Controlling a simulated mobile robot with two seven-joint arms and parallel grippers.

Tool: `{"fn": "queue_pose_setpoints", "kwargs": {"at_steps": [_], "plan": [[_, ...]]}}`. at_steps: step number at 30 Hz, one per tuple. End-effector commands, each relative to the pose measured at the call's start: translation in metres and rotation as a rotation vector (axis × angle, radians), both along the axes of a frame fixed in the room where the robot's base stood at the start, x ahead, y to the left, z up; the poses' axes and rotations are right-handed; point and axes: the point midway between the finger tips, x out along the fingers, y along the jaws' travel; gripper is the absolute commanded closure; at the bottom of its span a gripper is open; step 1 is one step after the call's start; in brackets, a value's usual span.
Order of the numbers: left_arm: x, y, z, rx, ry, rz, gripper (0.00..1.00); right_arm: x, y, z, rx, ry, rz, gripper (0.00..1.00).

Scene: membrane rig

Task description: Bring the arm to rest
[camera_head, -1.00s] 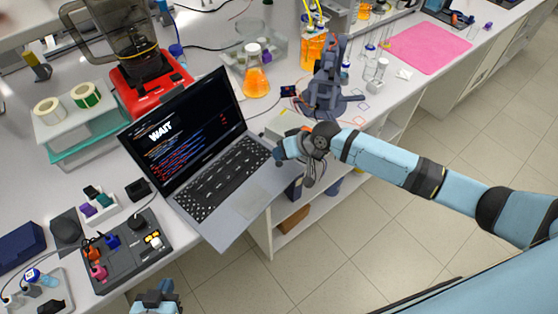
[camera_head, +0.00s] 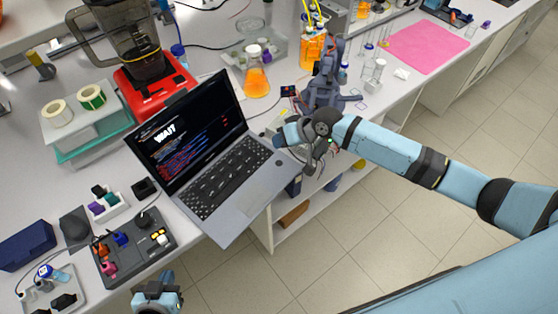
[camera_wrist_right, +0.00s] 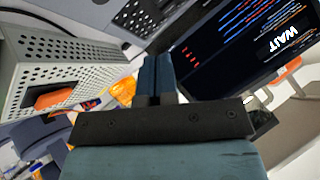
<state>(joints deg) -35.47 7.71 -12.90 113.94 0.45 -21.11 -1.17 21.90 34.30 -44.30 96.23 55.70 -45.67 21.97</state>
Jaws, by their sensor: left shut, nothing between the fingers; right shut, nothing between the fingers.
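My right gripper (camera_head: 279,140) is over the bench edge, just beyond the right rear corner of the open laptop (camera_head: 228,196). In the right wrist view its two blue fingers (camera_wrist_right: 158,75) are together, with nothing between them. My left gripper (camera_head: 157,284) is at the bottom edge of the head view, in front of the bench. It is shut and empty; its fingertips are hard to make out. The laptop screen (camera_head: 172,165) reads "WAIT" and also shows in the right wrist view (camera_wrist_right: 235,60).
A dark robot-arm model (camera_head: 322,90) and an orange flask (camera_head: 256,78) stand behind my right gripper. A black control box (camera_head: 135,253) is left of the laptop. A perforated metal box (camera_wrist_right: 75,62) is near the right fingers. Floor in front is clear.

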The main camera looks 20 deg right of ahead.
Motion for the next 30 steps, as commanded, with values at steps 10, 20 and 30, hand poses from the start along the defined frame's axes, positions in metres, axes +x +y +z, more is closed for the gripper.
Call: {"fn": "queue_pose_setpoints", "kwargs": {"at_steps": [10,20,30], "plan": [[0.0,0.0,-0.001,0.0,0.001,0.0,1.0,0.0,0.0,0.0,0.0,0.0,0.0,1.0],[0.0,0.001,-0.001,0.0,0.0,0.004,1.0,-0.043,0.029,-0.029,0.025,-0.102,-0.004,1.0],[0.001,0.003,-0.005,-0.006,0.003,0.024,1.0,-0.144,0.028,-0.072,-0.072,-0.349,-0.134,1.0]]}}
